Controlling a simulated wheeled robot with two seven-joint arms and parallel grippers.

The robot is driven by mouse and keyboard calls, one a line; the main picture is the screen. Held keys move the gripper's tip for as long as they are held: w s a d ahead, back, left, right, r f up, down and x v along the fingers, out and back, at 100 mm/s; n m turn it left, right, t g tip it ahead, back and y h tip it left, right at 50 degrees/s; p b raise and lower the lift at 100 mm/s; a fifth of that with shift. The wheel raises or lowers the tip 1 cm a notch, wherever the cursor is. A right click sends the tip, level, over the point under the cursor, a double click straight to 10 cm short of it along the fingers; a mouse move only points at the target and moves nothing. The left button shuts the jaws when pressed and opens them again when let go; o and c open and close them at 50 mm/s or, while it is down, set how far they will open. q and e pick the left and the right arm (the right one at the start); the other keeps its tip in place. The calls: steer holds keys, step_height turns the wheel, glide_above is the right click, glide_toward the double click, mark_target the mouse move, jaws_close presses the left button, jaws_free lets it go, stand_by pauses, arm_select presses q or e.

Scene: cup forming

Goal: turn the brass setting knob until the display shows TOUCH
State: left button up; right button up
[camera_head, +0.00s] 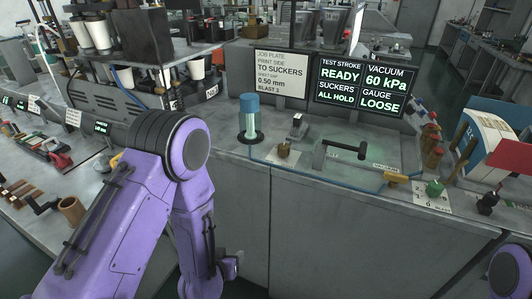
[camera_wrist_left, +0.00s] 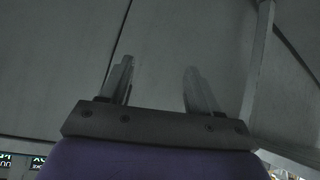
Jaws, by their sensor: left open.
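A small brass knob (camera_head: 284,151) stands on the bench top, left of a lever with a black handle (camera_head: 350,150). I take it for the setting knob; its markings are too small to read. The dark display (camera_head: 365,86) behind reads READY, ALL HOLD, 60 kPa and, under GAUGE, LOOSE. My left gripper (camera_head: 230,266) hangs low in front of the bench, below and left of the knob, mostly hidden by my arm. In the left wrist view its two fingers (camera_wrist_left: 158,85) are apart with nothing between them, facing plain grey panels. My right gripper is out of view.
A blue-topped cylinder (camera_head: 249,118) stands left of the knob. A green knob (camera_head: 434,188) on a white plate is at the right. A job plate sign (camera_head: 281,74) stands behind. Cups and machinery fill the left. The bench's front edge lies between my left gripper and the knob.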

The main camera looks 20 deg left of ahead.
arm_select(q)
steer(key=w+d+r+m+t+h+b, duration=0.1)
steer(key=w+d+r+m+t, duration=0.2)
steer(key=w+r, duration=0.55)
steer(key=m+t+h+b, duration=0.2)
steer(key=t, duration=0.4)
glide_toward(281, 150)
steer(key=w, duration=0.1)
steer(key=w+p, duration=0.1)
steer(key=w, duration=0.5)
steer(key=w+d+p, duration=0.1)
steer(key=w, duration=0.3)
steer(key=shift+r+p, duration=0.3)
steer(key=shift+w+f, duration=0.1)
steer(key=shift+w, duration=0.25)
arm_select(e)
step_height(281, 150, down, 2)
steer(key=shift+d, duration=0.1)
arm_select(q)
steer(key=shift+c, duration=0.3)
steer(key=c, duration=0.9)
